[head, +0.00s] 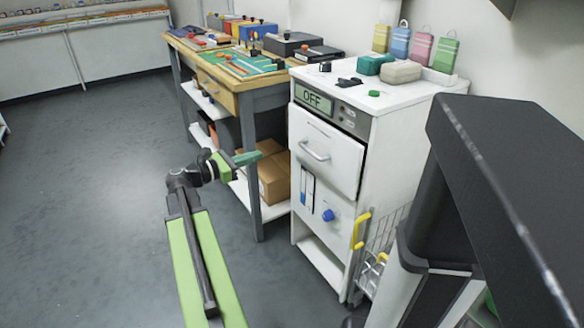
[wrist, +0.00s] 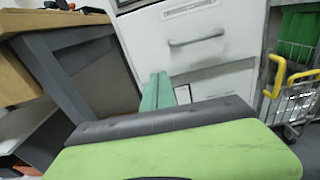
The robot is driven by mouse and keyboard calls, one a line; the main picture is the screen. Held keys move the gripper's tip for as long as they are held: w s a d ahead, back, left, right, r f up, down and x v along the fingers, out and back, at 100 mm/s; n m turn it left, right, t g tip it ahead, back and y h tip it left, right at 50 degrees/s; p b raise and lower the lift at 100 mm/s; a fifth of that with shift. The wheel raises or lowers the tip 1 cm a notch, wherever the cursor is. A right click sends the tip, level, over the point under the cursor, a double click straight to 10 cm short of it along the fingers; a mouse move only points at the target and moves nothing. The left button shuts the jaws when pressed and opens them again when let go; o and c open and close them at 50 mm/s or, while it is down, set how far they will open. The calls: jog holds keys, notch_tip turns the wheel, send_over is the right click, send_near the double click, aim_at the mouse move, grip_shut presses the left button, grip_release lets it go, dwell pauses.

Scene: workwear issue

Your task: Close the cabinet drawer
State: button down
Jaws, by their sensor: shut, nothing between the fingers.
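The white cabinet (head: 395,160) stands right of the workbench, with a panel reading OFF above its drawer. The cabinet drawer (head: 328,168) has a pale bar handle (head: 316,151). Its front stands slightly proud, with a dark gap along the top and right edge. In the wrist view the drawer (wrist: 195,52) and handle (wrist: 196,41) are ahead, beyond the fingers. My gripper (head: 258,155) is shut and empty, left of the drawer front and apart from it in the head view. Its green fingers (wrist: 157,92) point toward the cabinet in the wrist view.
The workbench (head: 248,88) with tools stands left of the cabinet; its grey leg (head: 251,180) is close behind my gripper. A cardboard box (head: 273,180) sits on its lower shelf. A wire cart with yellow handles (head: 361,230) is at the cabinet's right. Floor at left is clear.

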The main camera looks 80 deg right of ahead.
aim_at(294, 142)
jog(key=shift+g, duration=0.3)
jog(key=x, duration=1.5)
jog(key=shift+s+a+r, duration=0.1)
jog(key=shift+s+r, duration=0.1)
jog(key=shift+r, duration=0.05)
jog(key=shift+w, duration=0.1)
